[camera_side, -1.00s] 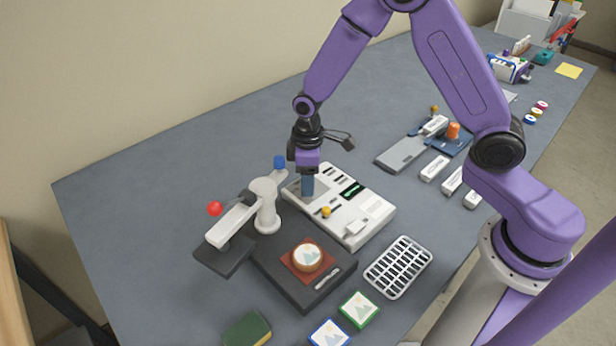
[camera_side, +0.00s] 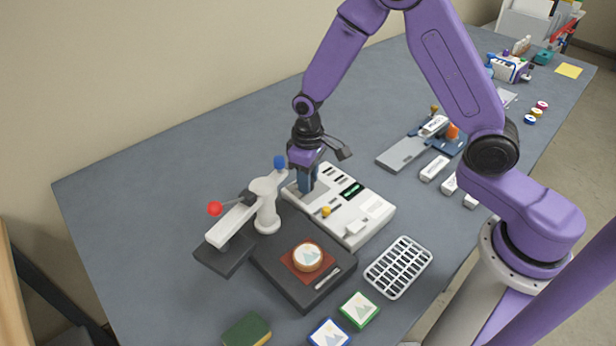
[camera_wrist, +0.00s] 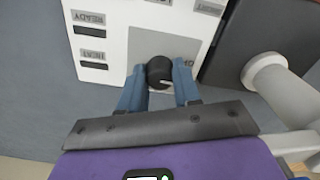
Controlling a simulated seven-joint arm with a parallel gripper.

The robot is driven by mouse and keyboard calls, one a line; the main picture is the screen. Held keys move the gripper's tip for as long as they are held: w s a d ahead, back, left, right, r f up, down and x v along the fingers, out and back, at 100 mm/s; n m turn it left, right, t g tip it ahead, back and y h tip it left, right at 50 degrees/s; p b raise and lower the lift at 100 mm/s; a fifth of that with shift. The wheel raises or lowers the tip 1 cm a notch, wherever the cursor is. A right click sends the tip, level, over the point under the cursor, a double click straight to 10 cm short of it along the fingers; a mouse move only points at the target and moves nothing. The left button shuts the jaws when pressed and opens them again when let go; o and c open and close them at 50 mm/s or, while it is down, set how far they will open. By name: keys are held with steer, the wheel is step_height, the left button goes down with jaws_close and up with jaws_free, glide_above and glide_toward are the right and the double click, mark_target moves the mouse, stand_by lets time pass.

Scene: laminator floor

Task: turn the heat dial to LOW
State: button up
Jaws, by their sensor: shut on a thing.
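The heat dial (camera_wrist: 159,71) is a round black knob on a grey panel of the white laminator. It sits between the two blue fingers of my gripper (camera_wrist: 160,78), which is shut on it. A small light mark shows at the knob's lower right edge in the wrist view. A label beside the knob is partly hidden by the right finger, so I cannot read the dial's setting. In the side view my gripper (camera_side: 306,188) points down at the left end of the white laminator (camera_side: 372,205), and the fingers hide the dial.
A white lever press with a red knob (camera_side: 215,209) and a blue knob (camera_side: 280,162) stands close on the left. Its black base (camera_side: 312,293) carries a round badge. A white grid rack (camera_side: 398,267) lies in front. The table's back left is clear.

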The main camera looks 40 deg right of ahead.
steer(key=m, duration=0.4)
steer(key=shift+m, duration=0.4)
stand_by(0.4)
steer(key=o, duration=1.1)
steer(key=shift+c, duration=0.2)
step_height(320, 180, up, 18)
steer(key=shift+f, duration=0.25)
